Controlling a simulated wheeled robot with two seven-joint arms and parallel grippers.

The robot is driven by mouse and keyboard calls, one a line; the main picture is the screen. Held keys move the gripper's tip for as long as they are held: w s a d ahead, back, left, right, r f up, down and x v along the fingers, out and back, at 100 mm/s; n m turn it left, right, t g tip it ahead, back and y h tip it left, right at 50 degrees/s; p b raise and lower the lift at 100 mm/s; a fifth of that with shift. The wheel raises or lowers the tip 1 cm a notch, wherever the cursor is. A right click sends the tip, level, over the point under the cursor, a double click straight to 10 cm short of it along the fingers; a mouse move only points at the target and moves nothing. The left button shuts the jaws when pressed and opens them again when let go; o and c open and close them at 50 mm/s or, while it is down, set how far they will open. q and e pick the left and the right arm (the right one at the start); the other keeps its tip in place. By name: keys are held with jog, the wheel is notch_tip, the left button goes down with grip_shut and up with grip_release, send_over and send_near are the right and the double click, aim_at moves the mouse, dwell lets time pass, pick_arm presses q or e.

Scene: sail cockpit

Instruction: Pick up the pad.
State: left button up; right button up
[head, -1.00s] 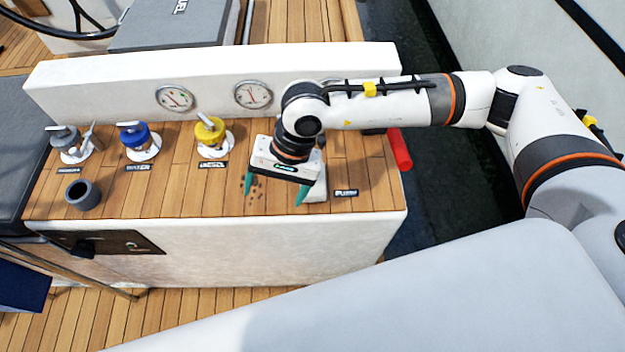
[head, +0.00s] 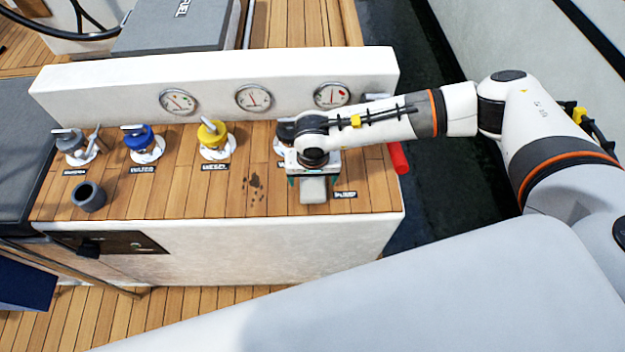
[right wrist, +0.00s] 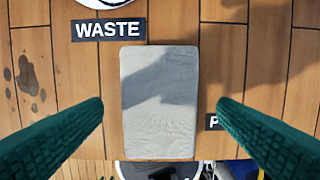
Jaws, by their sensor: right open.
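The pad (right wrist: 160,100) is a light grey, rounded rectangle lying flat on the wooden counter. In the head view the pad (head: 314,190) shows below my right gripper (head: 312,181), which covers its far part. In the right wrist view my right gripper (right wrist: 160,108) is open, with one green finger on each side of the pad and a gap to both edges. It holds nothing. How far the fingertips are above the counter is hard to tell. My left gripper is not in view.
Valves with yellow (head: 213,138), blue (head: 140,142) and grey (head: 72,145) tops stand to the left. A dark cup (head: 89,196) stands at the left front. A white panel with gauges (head: 254,97) rises behind. Dark spots (head: 255,185) mark the wood left of the pad. A red cylinder (head: 398,158) is at the right edge.

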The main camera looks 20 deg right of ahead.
aim_at(313, 181)
jog(key=shift+w+f, duration=0.15)
jog(key=shift+f, duration=1)
jog(key=c, duration=1.1)
jog(key=shift+o, duration=0.2)
jog(key=shift+r, duration=0.1)
notch_tip(313, 181, up, 18)
jog(key=b, duration=0.3)
